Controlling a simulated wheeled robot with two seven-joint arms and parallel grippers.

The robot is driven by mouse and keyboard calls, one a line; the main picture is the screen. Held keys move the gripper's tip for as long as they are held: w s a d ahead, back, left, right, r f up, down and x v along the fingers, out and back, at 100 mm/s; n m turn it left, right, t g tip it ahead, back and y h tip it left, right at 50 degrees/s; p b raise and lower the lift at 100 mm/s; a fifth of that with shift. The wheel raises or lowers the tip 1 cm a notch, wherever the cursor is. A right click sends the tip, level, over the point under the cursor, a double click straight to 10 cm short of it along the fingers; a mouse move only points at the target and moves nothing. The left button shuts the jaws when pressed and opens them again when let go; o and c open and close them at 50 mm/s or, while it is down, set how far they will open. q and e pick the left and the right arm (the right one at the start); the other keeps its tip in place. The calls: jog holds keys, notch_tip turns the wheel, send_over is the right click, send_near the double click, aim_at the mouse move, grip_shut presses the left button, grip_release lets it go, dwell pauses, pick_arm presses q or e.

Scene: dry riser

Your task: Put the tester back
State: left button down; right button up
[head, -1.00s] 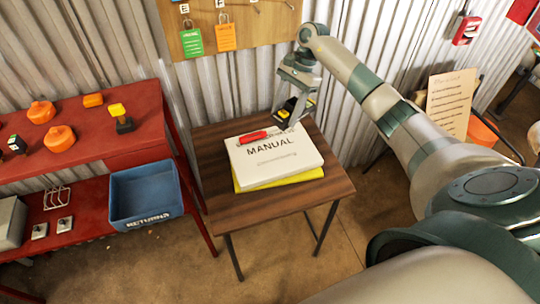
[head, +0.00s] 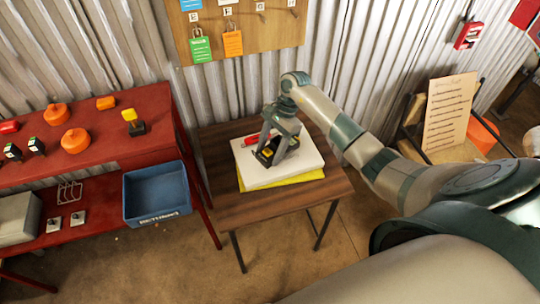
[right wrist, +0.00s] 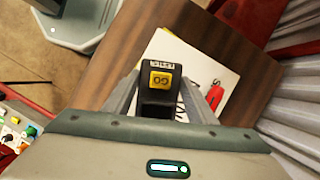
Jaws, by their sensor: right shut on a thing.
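My right gripper (head: 270,154) is shut on the tester, a black block with a yellow label (head: 265,156). In the right wrist view the tester (right wrist: 160,106) sits between the fingers, and its yellow face reads GO. The gripper points down over the white manual (head: 290,172); I cannot tell whether the tester touches it. The manual lies on a yellow book (head: 300,178) on a small wooden table (head: 225,207). A red object (head: 251,139) lies on the manual, partly behind the gripper. My left gripper is not in view.
A red bench (head: 100,150) at left holds orange caps (head: 75,140), a yellow-topped black device (head: 133,122) and small black devices (head: 36,146). A blue bin (head: 157,216) stands on its lower shelf. A tag board (head: 240,30) hangs behind the table.

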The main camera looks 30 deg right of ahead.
aim_at(273, 150)
jog(key=shift+f+p, duration=0.3)
notch_tip(273, 150, down, 3)
jog(key=shift+r+p, duration=0.1)
jog(key=shift+p, duration=0.55)
jog(key=shift+f, duration=0.3)
jog(key=o, duration=1.3)
jog(key=shift+c, duration=0.2)
